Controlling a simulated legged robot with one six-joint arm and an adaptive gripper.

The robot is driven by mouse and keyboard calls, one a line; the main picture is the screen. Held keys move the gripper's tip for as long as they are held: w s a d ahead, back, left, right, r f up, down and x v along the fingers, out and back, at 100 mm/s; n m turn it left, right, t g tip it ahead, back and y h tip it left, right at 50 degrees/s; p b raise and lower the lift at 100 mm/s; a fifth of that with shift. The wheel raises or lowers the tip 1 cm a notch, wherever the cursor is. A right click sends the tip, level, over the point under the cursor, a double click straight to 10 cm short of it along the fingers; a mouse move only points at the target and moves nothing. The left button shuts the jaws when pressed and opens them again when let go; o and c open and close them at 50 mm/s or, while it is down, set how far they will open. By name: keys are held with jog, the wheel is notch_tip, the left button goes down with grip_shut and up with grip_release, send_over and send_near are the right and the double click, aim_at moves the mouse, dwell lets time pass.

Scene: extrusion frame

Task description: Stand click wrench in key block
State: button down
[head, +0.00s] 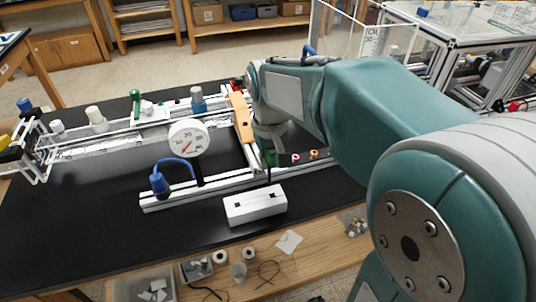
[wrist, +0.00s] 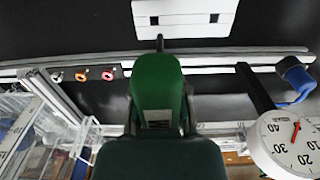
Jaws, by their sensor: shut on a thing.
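The key block (head: 255,205) is a white block with two dark slots, lying near the bench's front edge. It also shows at the top of the wrist view (wrist: 185,17). My gripper (head: 268,138) is just behind the block, pointing down. In the wrist view its grey fingers (wrist: 160,118) are shut on the green click wrench (wrist: 157,80). A thin dark tip points out from the wrench towards the block. The tip is outside both slots.
A white rail (head: 175,200) runs behind the block. A round dial gauge (head: 188,138) and a blue-capped part (head: 159,183) stand left of my gripper. An orange bar (head: 241,117) is close behind. Small coloured rings (head: 314,154) lie to the right.

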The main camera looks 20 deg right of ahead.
aim_at(270, 178)
jog(key=shift+d+f, duration=0.15)
jog(key=shift+f, duration=1.7)
jog(key=shift+d+f, duration=0.45)
jog(key=shift+f, duration=0.05)
jog(key=shift+a, duration=0.25)
jog(key=shift+d, duration=0.25)
jog(key=shift+f, duration=1.1)
jog(key=c, duration=0.6)
grip_release()
